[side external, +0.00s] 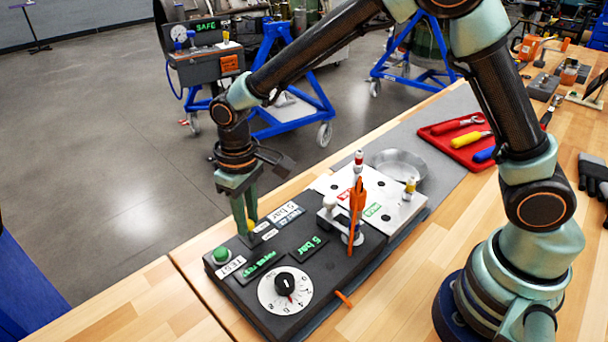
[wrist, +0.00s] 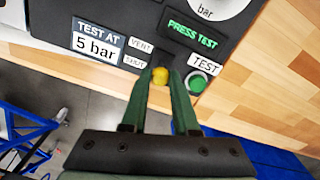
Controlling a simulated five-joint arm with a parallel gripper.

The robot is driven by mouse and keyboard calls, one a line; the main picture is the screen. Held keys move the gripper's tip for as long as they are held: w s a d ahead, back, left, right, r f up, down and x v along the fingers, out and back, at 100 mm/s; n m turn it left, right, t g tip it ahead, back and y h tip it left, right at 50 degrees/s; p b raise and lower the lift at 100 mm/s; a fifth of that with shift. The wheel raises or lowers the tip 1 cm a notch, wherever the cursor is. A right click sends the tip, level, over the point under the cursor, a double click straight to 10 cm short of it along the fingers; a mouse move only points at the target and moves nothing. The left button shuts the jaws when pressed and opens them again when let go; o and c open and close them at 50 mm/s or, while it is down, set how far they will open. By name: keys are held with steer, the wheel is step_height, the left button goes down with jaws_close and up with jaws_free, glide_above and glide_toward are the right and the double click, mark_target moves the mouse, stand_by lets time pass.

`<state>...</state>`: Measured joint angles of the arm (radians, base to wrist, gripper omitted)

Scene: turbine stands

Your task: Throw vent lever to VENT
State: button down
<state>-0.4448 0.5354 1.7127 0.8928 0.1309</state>
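The vent lever's yellow knob (wrist: 160,75) is between the two fingertips of my gripper (wrist: 161,84) in the wrist view. The fingers fill almost all the space on each side of it, and I cannot tell whether they press on it. The VENT label (wrist: 141,45) and SHUT label (wrist: 134,62) are just left of the knob, with SHUT nearer to me. The lever's shaft and pivot are mostly hidden. In the side view my gripper (side external: 246,229) points down at the far edge of the black test panel (side external: 330,255).
A green TEST button (wrist: 198,82) is close to the right finger; it also shows in the side view (side external: 221,255). Bare wood surrounds the panel's near side.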

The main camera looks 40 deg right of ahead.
mark_target(259, 244)
steer(key=shift+s+t+y, duration=0.3)
steer(key=shift+s+t, duration=0.1)
steer(key=shift+t, duration=0.2)
steer(key=shift+a, duration=0.1)
steer(key=c, duration=0.7)
jaws_free()
steer(key=shift+r, duration=0.15)
steer(key=r, duration=0.4)
steer(key=s+r, duration=0.1)
steer(key=r, duration=0.6)
steer(key=shift+s+d+r, duration=0.15)
steer(key=shift+d+r, duration=0.2)
steer(key=shift+r, duration=0.05)
